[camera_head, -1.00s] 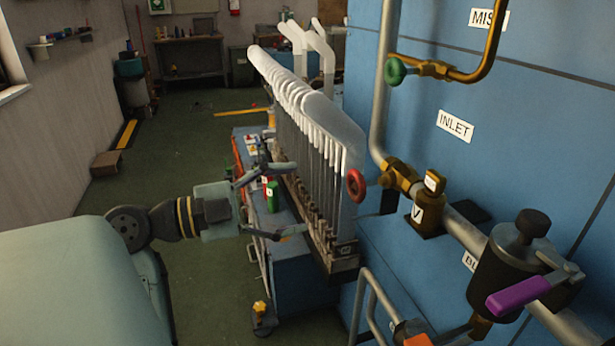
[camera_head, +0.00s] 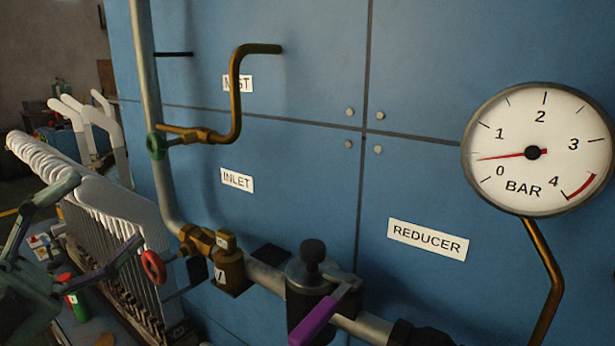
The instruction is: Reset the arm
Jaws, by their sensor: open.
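My gripper (camera_head: 88,232) is at the left edge of the head view, its two fingers spread apart with nothing between them. It is in front of the row of white socks on metal boards (camera_head: 90,190). Part of my gripper and the arm behind it are cut off by the picture's edge. The lower finger's tip appears close to the red round handle (camera_head: 153,267); I cannot tell the gap in depth.
A blue panelled wall carries pipes, a green knob (camera_head: 156,145), a brass valve (camera_head: 228,268), a purple lever (camera_head: 314,321) and a pressure gauge (camera_head: 536,150) with its needle between 0 and 1. A green bottle (camera_head: 78,306) stands below my gripper.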

